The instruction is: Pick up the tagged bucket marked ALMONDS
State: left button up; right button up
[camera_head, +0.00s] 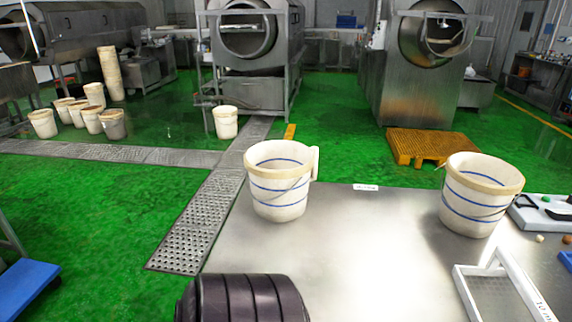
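Two white buckets with blue bands stand upright on the steel table (330,260). The left bucket (279,188) is near the table's far left corner, with a pale upright piece, perhaps a tag, at its right side. The right bucket (478,200) stands near the far edge on the right. A small white label (366,187) lies at the far edge between them; its writing is too small to read. I cannot tell which bucket is marked ALMONDS. Neither of my grippers shows in the head view.
A white-framed mesh tray (492,291) lies at the front right. A pale tray (537,222) with small items is behind it. The table between the buckets is clear. A yellow pallet (430,146), steel drum machines and several more buckets stand on the green floor beyond.

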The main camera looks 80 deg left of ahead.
aim_at(281, 173)
jog(key=u, duration=2.45)
jog(key=j+z, duration=0.1)
jog(key=j, duration=0.65)
jog(key=k+j+z, duration=0.1)
jog(key=j, duration=0.65)
jog(key=i+j+z, duration=0.2)
jog(key=j+z, duration=0.15)
jog(key=j, duration=0.55)
jog(key=j+z, duration=0.35)
jog(key=j, duration=0.55)
jog(key=i+j, duration=0.05)
